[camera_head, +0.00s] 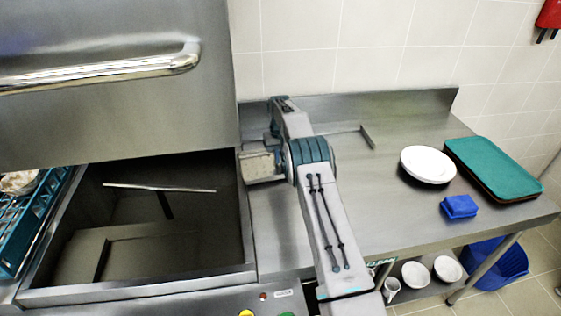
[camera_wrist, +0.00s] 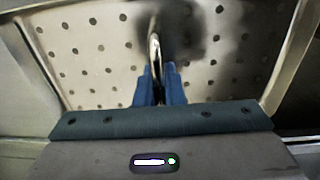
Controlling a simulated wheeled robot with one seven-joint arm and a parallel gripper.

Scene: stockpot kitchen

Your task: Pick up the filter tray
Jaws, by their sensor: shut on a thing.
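The filter tray (camera_wrist: 90,58) is a pale metal plate with rows of round holes. It fills most of the upper wrist view, with metal edges along its left and right sides. A thin upright metal handle (camera_wrist: 154,46) stands near its middle. My gripper (camera_wrist: 160,80) has its blue fingers shut on this handle. In the head view, my arm bends over the left end of the steel counter, beside the open washer. The fingers are hidden there, and I cannot make out the tray for sure.
The open washer basin (camera_head: 215,283) is at left, with a thin bar (camera_head: 160,187) inside and a blue rack (camera_head: 30,235) at its left. On the steel counter (camera_head: 400,215) are white plates (camera_head: 428,164), a blue block (camera_head: 459,206) and green trays (camera_head: 495,168). The counter's middle is clear.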

